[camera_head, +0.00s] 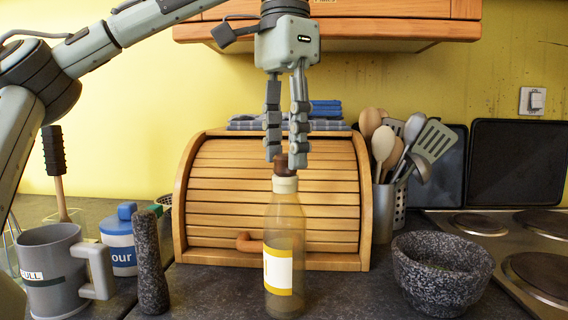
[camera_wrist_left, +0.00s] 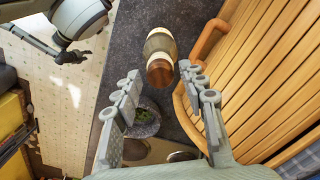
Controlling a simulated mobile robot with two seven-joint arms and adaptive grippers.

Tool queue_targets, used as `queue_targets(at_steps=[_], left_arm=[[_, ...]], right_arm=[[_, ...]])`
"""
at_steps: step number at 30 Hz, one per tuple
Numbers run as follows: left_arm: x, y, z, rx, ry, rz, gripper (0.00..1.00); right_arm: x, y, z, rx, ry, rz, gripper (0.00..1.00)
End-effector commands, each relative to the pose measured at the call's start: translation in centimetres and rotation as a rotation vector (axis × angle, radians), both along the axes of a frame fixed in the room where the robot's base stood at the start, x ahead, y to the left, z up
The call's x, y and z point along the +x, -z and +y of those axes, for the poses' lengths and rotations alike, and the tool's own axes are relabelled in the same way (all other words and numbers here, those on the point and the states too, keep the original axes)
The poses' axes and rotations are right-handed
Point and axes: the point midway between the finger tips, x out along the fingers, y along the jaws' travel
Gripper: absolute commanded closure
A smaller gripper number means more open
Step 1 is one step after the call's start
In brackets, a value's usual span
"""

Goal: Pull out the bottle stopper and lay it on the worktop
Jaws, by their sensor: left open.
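The bottle (camera_head: 284,235) is clear with a yellow-white label and a pale neck ring, and stands upright on the worktop (camera_head: 215,290). Its brown stopper (camera_head: 281,167) sits in the neck. My left gripper (camera_head: 285,158) points down over the bottle, open, with its fingertips around the stopper's height. In the left wrist view the stopper (camera_wrist_left: 160,73) shows between the two open fingertips (camera_wrist_left: 160,76), with a gap on each side. My right gripper (camera_wrist_left: 72,57) shows small and dark at the upper left of the left wrist view; its jaws are unclear.
A wooden bread bin (camera_head: 335,190) stands close behind the bottle. A granite mortar (camera_head: 440,270) is at right, its pestle (camera_head: 150,265) and a grey jug (camera_head: 52,270) at left. A utensil pot (camera_head: 383,212) and hob (camera_head: 520,245) lie beyond. Some worktop around the bottle is clear.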

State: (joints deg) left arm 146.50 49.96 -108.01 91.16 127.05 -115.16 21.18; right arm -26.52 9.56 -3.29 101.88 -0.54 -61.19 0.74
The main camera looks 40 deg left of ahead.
Motion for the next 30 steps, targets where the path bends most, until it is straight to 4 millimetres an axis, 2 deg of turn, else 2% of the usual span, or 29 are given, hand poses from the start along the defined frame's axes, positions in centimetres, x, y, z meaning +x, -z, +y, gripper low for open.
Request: queue_targets(at_steps=[24, 30], left_arm=[[0.02, 0.02, 0.04, 0.000, -0.002, -0.001, 0.58], [0.02, 0.02, 0.04, 0.000, -0.002, -0.001, 0.83]], right_arm=[[0.03, -0.67, 0.00, 0.000, 0.000, 0.000, 0.60], [0.03, -0.67, 0.00, 0.000, 0.000, 0.000, 0.60]])
